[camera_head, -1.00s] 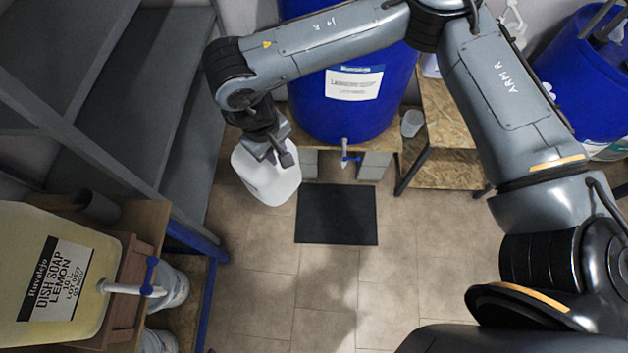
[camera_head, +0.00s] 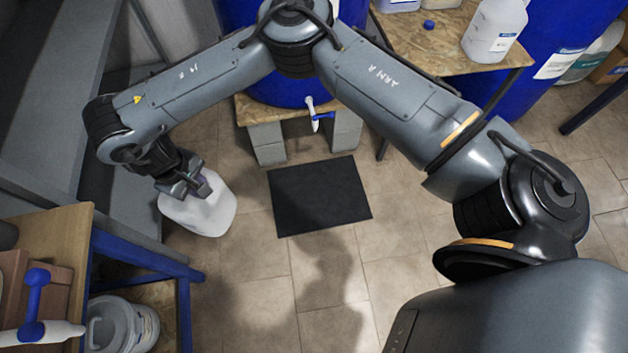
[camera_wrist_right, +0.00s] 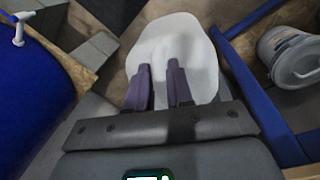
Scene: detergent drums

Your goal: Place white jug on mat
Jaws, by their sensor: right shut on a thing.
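The white jug (camera_head: 205,210) hangs from my right gripper (camera_head: 190,183), left of the mat in the head view. My right gripper is shut on the jug's top, near its handle. In the right wrist view the jug (camera_wrist_right: 178,50) lies beyond the two fingers of the gripper (camera_wrist_right: 160,82). The handle itself is mostly hidden by the fingers. The black mat (camera_head: 320,195) lies flat and empty on the tiled floor, to the right of the jug and apart from it. My left gripper is not in view.
A blue drum with a tap (camera_head: 314,112) stands on a wooden board over grey blocks (camera_head: 268,143) behind the mat. A blue-framed shelf (camera_head: 140,250) and a bucket (camera_head: 122,322) are at left. Another white jug (camera_head: 495,30) stands on a table. Floor around the mat is clear.

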